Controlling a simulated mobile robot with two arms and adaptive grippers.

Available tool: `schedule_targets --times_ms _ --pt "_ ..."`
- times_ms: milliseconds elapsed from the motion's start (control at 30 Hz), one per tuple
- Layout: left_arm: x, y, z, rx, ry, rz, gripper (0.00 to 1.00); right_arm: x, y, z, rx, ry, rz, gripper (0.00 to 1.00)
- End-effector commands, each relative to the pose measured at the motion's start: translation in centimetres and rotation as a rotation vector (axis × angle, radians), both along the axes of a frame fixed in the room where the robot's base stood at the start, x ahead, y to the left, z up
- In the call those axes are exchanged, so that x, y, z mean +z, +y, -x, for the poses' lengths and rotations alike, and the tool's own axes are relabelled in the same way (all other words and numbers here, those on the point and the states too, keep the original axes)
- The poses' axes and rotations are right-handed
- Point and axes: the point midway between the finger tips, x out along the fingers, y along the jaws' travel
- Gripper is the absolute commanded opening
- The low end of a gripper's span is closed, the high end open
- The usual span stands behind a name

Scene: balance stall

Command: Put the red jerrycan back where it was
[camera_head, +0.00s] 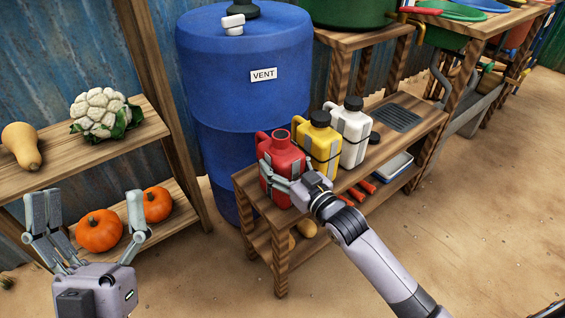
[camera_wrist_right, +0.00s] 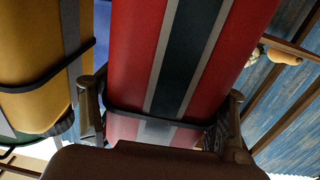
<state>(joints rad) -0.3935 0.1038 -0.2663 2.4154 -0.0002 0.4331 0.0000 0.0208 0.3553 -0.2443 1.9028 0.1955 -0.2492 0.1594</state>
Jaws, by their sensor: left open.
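The red jerrycan (camera_head: 281,163) stands upright at the left end of the wooden bench, its dark neck open with no cap on it. My right gripper (camera_head: 282,181) is at its near side; in the right wrist view the red jerrycan (camera_wrist_right: 150,50) fills the space between the two fingers (camera_wrist_right: 165,108), which close on its sides. The jerrycan's base is partly hidden by the gripper. My left gripper (camera_head: 88,222) is open and empty, at the lower left in front of the shelf, away from the jerrycan.
A yellow jerrycan (camera_head: 320,146) and a white jerrycan (camera_head: 352,127) with black caps stand right of the red one. A blue barrel (camera_head: 240,95) stands behind. Pumpkins (camera_head: 99,231) sit on the left shelf.

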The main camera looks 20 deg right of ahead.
Motion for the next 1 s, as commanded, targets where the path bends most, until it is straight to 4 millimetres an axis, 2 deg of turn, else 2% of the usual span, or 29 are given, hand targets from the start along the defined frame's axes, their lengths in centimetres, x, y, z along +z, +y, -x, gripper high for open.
schedule_targets --times_ms 33,300,667,867,1000 --pt "0.0 0.0 0.0 0.000 0.000 0.000 0.88 0.0 0.0 0.0 0.000 0.001 0.000 0.72" --pt "0.0 0.0 0.0 0.000 0.000 0.000 0.88 0.0 0.0 0.0 0.000 0.001 -0.001 0.90" --pt "0.0 0.0 0.0 -0.001 0.002 0.000 0.88 0.2 0.0 0.0 0.000 0.000 0.000 0.90" --pt "-1.3 -0.2 -1.7 0.008 0.116 -0.035 0.88 0.3 -0.6 1.7 0.000 0.003 0.001 0.90" --pt "-3.2 -0.4 -3.4 0.016 0.257 -0.076 0.88 0.2 -1.2 4.0 0.000 0.006 0.001 0.90"
